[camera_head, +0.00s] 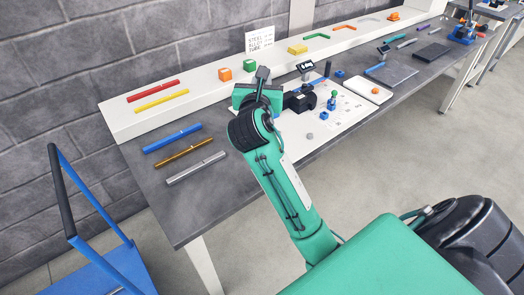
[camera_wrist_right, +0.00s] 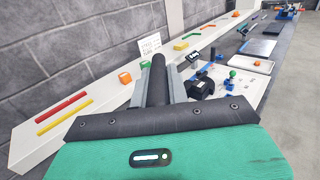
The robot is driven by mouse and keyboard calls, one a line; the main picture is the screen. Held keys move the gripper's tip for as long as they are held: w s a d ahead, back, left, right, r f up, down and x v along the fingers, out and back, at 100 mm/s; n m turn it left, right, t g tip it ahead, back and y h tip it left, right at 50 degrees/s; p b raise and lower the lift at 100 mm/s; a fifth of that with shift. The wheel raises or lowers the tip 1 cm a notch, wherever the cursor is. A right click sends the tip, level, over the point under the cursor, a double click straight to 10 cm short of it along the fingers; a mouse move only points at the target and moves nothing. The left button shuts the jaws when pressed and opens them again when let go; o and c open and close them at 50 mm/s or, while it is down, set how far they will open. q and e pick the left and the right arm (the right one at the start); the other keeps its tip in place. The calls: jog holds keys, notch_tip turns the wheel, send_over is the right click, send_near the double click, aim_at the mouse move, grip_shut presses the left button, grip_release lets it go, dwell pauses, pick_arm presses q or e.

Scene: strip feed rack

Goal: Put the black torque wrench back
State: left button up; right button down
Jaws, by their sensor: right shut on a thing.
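My right gripper (camera_head: 260,88) is above the back part of the grey bench, in front of the white shelf. It is shut on the black torque wrench (camera_wrist_right: 158,72), whose dark rounded end stands up between the two grey fingers in the right wrist view. The same gripper shows there at its fingertips (camera_wrist_right: 157,92). In the head view a small dark end of the wrench (camera_head: 262,72) shows above the gripper; the rest is hidden by the hand. My left gripper is not in view.
The white shelf (camera_head: 122,121) carries red and yellow strips, an orange block (camera_head: 225,74) and a green block. Blue, brown and grey strips lie on the bench (camera_head: 150,183). A white mat (camera_head: 318,128) with a black device (camera_head: 299,101) is right of my gripper. A blue cart stands at left.

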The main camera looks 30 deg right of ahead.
notch_tip(320, 180, down, 5)
jog(key=shift+f, duration=0.1)
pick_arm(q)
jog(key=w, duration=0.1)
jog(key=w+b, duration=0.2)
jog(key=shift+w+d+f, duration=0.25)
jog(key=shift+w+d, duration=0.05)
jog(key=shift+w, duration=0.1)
pick_arm(e)
notch_tip(320, 180, down, 13)
jog(key=shift+f, duration=0.15)
jog(key=c, duration=1.4)
grip_release()
jog(key=shift+f, duration=0.15)
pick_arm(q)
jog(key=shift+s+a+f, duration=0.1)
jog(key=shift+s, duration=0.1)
pick_arm(e)
jog(key=shift+o, duration=0.2)
